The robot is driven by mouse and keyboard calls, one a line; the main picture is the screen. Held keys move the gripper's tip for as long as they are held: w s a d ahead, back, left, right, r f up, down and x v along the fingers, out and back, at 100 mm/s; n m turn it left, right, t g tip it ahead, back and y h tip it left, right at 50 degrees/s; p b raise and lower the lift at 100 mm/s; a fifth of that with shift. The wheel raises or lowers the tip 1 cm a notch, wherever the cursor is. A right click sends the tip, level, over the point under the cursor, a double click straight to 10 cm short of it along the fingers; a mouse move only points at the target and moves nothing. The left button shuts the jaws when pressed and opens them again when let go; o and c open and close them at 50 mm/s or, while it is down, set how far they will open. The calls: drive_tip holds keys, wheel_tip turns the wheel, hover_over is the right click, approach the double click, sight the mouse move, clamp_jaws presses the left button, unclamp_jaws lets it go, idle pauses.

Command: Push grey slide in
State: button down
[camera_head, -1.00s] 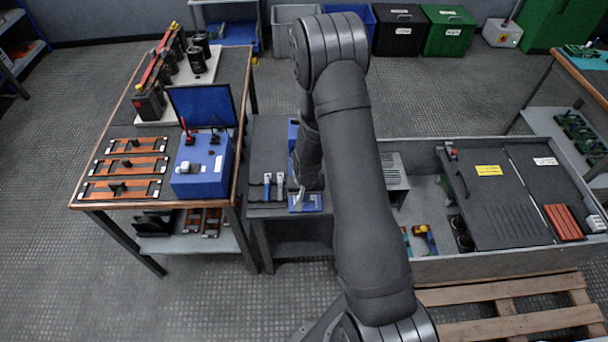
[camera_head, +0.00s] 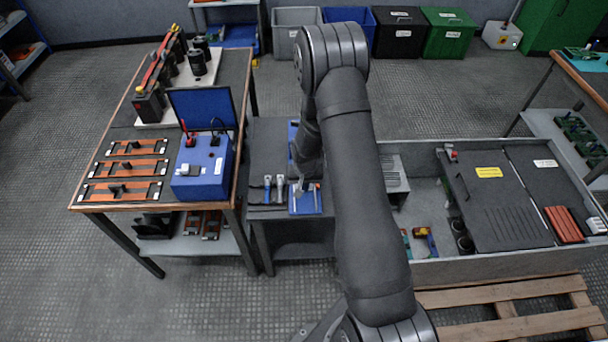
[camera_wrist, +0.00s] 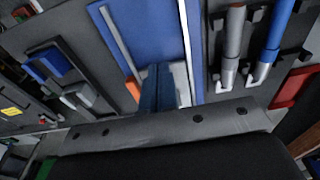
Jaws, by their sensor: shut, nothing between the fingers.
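My gripper (camera_head: 299,188) is over a blue panel (camera_head: 308,206) on the dark bench in the head view. In the wrist view its fingers (camera_wrist: 160,78) are together, pointing down at the blue panel (camera_wrist: 140,32). They hold nothing. A thin grey strip (camera_wrist: 117,38) runs along the panel left of the fingers, and a pale rail (camera_wrist: 187,40) runs along its right side. A small orange piece (camera_wrist: 132,88) sits at the grey strip's near end. I cannot tell for sure which part is the grey slide; the fingers and wrist hide part of the panel.
Two hooked tools, one grey (camera_wrist: 232,40) and one blue (camera_wrist: 275,35), lie right of the panel in the wrist view. Blue blocks (camera_wrist: 45,65) are at the left. In the head view a blue box (camera_head: 202,178) stands on the left table and a grey vented unit (camera_head: 393,172) to the right.

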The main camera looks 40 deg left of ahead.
drive_tip(key=shift+w+a, duration=1.35)
drive_tip(key=shift+a, duration=0.05)
drive_tip(key=shift+s+d, duration=1.05)
drive_tip(key=shift+d, duration=0.05)
wheel_tip(320, 180, up, 7)
wheel_tip(320, 180, down, 7)
drive_tip(key=shift+f, duration=0.1)
drive_tip(key=shift+w+a, duration=0.15)
idle(0.3)
